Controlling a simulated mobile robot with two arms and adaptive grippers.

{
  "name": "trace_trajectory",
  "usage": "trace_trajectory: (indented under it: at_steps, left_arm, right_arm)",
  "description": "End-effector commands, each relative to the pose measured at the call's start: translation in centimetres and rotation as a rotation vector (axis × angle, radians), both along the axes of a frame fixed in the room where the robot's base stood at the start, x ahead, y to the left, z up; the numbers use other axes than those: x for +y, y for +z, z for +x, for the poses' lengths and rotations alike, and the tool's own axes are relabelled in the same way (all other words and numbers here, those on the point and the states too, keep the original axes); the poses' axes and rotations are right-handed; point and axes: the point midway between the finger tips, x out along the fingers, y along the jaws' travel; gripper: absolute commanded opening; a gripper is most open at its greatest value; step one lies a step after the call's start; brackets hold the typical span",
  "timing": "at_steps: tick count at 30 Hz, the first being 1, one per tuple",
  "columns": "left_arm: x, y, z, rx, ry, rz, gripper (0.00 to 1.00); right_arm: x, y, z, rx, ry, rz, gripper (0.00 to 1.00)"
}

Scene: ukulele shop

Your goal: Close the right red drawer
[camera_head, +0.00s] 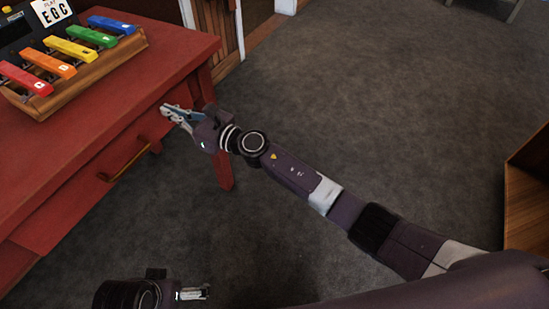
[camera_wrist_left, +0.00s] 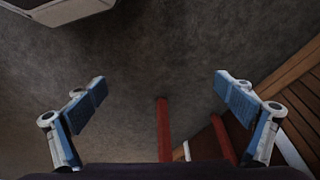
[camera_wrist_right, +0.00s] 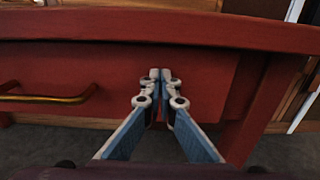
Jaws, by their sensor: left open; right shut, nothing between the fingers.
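The red table (camera_head: 180,50) stands at the left of the head view. Its right red drawer (camera_head: 145,133) has a brass handle (camera_head: 124,165). In the right wrist view the red drawer front (camera_wrist_right: 95,70) lies below the tabletop edge, with the handle (camera_wrist_right: 45,99) at left. My right gripper (camera_head: 166,109) is shut and empty, its fingertips (camera_wrist_right: 160,75) at the drawer front, right of the handle. I cannot tell whether they touch it, or how far the drawer stands out. My left gripper (camera_wrist_left: 160,90) is open and empty, low at the bottom of the head view (camera_head: 205,293).
A wooden holder (camera_head: 90,72) with several coloured bars sits on the tabletop beside a dark box with an "EGC" card (camera_head: 52,11). A red table leg (camera_head: 222,170) stands below the corner. Grey floor (camera_head: 390,110) is clear to the right; a wooden piece (camera_head: 527,190) stands at the right edge.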

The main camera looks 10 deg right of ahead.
Motion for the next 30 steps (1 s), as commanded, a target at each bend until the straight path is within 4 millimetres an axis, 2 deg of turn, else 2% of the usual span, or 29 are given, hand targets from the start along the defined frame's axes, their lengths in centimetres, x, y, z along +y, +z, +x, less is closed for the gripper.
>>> trace_trajectory:
  at_steps: [7,23,30]
  left_arm:
    - [0.06,1.14,-0.32,-0.006,0.001,0.0,0.96]
    - [0.07,1.27,-0.32,-0.007,0.001,-0.001,0.96]
    - [0.13,1.3,-0.58,0.0,0.002,0.002,0.96]
  right_arm:
    - [0.54,-0.03,0.42,0.001,0.0,0.001,0.0]
    - [0.64,0.48,0.56,-0.004,-0.002,0.006,0.0]
    - [-0.34,0.45,0.93,-0.007,-0.003,0.005,0.0]
